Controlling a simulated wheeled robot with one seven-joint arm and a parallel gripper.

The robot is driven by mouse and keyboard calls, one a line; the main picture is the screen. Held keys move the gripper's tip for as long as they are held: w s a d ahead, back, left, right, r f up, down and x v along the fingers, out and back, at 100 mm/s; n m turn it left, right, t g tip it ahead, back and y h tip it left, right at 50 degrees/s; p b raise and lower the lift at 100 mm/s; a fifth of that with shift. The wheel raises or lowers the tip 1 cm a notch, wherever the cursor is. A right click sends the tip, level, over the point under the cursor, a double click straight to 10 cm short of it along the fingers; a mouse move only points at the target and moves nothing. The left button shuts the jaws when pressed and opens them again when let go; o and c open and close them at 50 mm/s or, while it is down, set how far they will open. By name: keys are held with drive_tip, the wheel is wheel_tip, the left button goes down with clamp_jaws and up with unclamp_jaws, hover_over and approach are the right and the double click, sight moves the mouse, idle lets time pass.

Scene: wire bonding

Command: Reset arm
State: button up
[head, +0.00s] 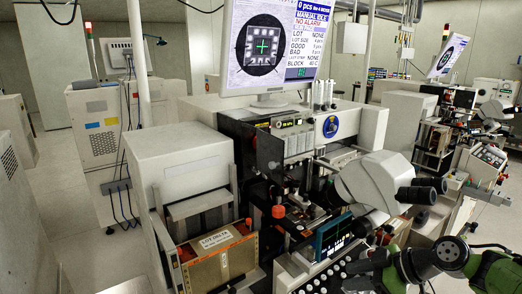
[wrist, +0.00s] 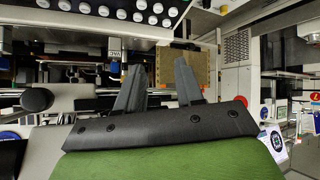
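My gripper (wrist: 159,68) shows in the wrist view with its two dark fingers apart and nothing between them. In the head view my gripper (head: 362,272) is at the lower right, at the end of my green and black arm. It is in front of the wire bonder's button panel (head: 330,274) and below the microscope eyepieces (head: 425,190). The fingertips are hard to make out there.
A brown magazine labelled LOT DELTA (head: 222,262) sits at the bonder's front left; the wrist view shows a brown magazine (wrist: 205,68) beyond the fingers. The monitor (head: 290,45) reads NO ALARM. A second bonder (head: 440,130) stands at right. Floor is clear at left.

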drive_tip(key=s+a+r+m+g+h+p, duration=0.25)
drive_tip(key=s+a+r+m+h, duration=0.2)
drive_tip(key=s+a, duration=0.5)
drive_tip(key=s+a+r+m+t+h, duration=0.1)
drive_tip(key=s+m+h, duration=0.1)
drive_tip(key=s+m, duration=0.2)
drive_tip(key=s+r+m+t+h+p, duration=0.1)
drive_tip(key=s+m, duration=0.3)
drive_tip(key=s, duration=0.5)
drive_tip(key=shift+s+a+r+h, duration=0.35)
drive_tip(key=shift+s+r, duration=0.05)
drive_tip(key=shift+r, duration=0.3)
